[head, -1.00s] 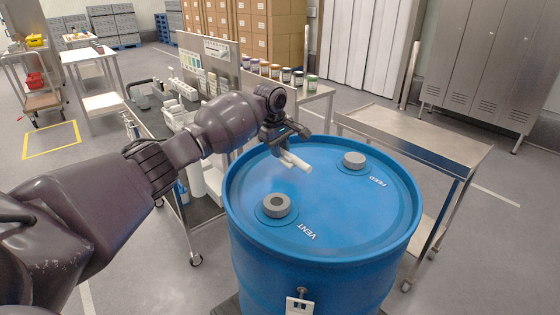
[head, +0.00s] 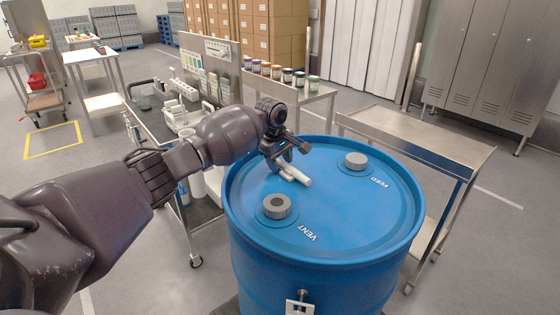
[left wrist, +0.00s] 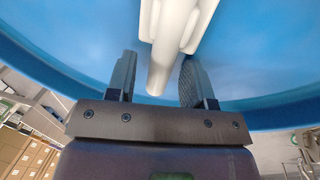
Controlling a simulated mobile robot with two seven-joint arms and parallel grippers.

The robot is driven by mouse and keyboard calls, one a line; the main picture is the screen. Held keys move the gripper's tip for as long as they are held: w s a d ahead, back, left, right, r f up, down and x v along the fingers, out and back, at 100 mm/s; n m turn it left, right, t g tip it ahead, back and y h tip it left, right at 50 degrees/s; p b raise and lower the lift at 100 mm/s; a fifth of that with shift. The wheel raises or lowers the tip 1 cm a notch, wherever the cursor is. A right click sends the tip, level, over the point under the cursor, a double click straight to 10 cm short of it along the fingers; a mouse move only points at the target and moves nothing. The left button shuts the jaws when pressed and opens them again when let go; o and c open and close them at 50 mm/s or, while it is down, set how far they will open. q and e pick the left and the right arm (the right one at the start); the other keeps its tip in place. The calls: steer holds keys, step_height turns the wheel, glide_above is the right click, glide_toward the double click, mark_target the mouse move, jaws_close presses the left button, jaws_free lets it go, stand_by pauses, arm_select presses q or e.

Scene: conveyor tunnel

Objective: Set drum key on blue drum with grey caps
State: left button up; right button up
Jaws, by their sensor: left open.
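The white drum key (head: 296,175) is at the top of the blue drum (head: 330,252), on the far side of the lid between the grey VENT cap (head: 277,206) and the grey FEED cap (head: 355,160). It looks to rest on the lid. My left gripper (head: 281,163) is open, low over the lid at the key's left end. In the left wrist view the key (left wrist: 165,55) lies between the two spread fingers, with a gap on each side, against the blue lid. My right gripper is not in view.
A steel side table (head: 420,135) stands behind the drum to the right. A dark cart (head: 180,120) with white bottles and holders stands behind my left arm. Several jars (head: 283,73) line a bench at the back. The lid's front and right are clear.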

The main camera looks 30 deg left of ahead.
arm_select(q)
steer(key=r, duration=0.1)
steer(key=r+p, duration=0.1)
steer(key=r, duration=0.2)
steer(key=shift+s+a+r, duration=0.15)
steer(key=shift+s+r, duration=0.15)
steer(key=shift+r, duration=0.1)
step_height(320, 180, up, 7)
steer(key=s+p, duration=0.1)
steer(key=p, duration=0.1)
steer(key=shift+s+a, duration=0.25)
steer(key=shift+s, duration=0.05)
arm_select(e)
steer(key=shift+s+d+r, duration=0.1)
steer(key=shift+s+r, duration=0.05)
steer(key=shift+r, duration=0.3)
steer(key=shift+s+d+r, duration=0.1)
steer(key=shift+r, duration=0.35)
arm_select(q)
steer(key=shift+r, duration=0.1)
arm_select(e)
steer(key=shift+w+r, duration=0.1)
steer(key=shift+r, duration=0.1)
